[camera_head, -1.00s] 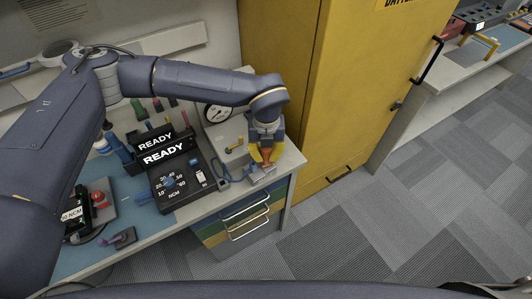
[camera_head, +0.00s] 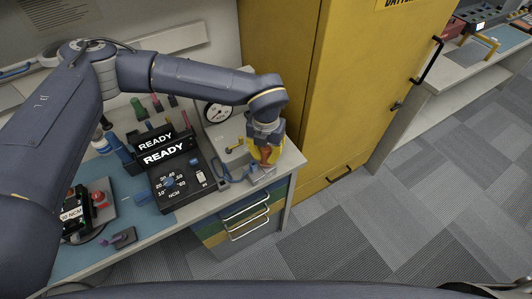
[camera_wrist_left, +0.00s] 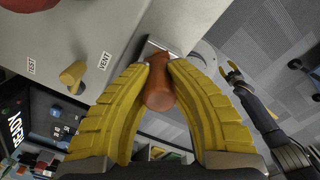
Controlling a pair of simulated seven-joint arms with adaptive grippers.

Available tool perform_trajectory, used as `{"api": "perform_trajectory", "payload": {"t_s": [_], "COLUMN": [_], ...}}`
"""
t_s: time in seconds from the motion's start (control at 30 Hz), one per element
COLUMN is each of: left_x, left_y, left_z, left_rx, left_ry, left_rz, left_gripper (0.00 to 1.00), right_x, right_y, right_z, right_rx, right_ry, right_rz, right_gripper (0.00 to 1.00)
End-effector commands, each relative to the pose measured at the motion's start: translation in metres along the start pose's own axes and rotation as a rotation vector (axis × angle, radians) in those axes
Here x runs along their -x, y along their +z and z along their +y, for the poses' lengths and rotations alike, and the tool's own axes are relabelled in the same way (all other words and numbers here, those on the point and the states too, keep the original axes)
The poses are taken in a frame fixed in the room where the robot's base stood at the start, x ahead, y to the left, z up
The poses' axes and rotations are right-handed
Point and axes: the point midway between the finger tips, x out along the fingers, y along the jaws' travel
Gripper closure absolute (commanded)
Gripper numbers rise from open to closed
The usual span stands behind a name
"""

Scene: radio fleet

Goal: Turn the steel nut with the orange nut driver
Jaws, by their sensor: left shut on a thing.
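My left gripper (camera_head: 263,157) has yellow ribbed fingers and is shut on the orange nut driver (camera_wrist_left: 160,92). The driver stands between the fingertips, over a small grey metal block (camera_head: 263,177) at the bench's right front corner. In the left wrist view, the driver's rounded end faces the camera and its far end is over the pale metal. The steel nut cannot be made out; the driver and fingers cover that spot. A dark jointed part with yellow pieces (camera_wrist_left: 255,98) at the right of the wrist view looks like my right gripper; its jaws are unclear.
A grey box with a gauge (camera_head: 217,112) and a yellow valve handle (camera_wrist_left: 73,75) stands behind the gripper. A black console reading READY (camera_head: 165,152) is to the left. A yellow cabinet (camera_head: 300,90) rises close on the right. Drawers (camera_head: 243,215) lie below.

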Motion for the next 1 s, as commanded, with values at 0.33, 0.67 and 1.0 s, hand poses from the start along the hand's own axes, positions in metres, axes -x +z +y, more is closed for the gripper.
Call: {"api": "perform_trajectory", "payload": {"t_s": [0.33,0.67,1.0], "left_x": [0.0,0.007,0.018], "left_y": [0.0,0.001,0.001], "left_z": [0.0,0.0,0.0], "left_rx": [0.0,0.001,0.0], "left_ry": [0.0,0.0,-0.001], "left_rz": [0.0,-0.001,0.0], "left_gripper": [1.0,1.0,1.0], "right_x": [0.0,0.0,0.0], "right_y": [0.0,0.0,0.0], "right_z": [0.0,0.0,0.0], "right_rx": [0.0,0.0,0.0], "right_ry": [0.0,0.0,0.0], "right_rz": [0.0,0.0,0.0], "right_gripper": [0.64,0.64,0.64]}}
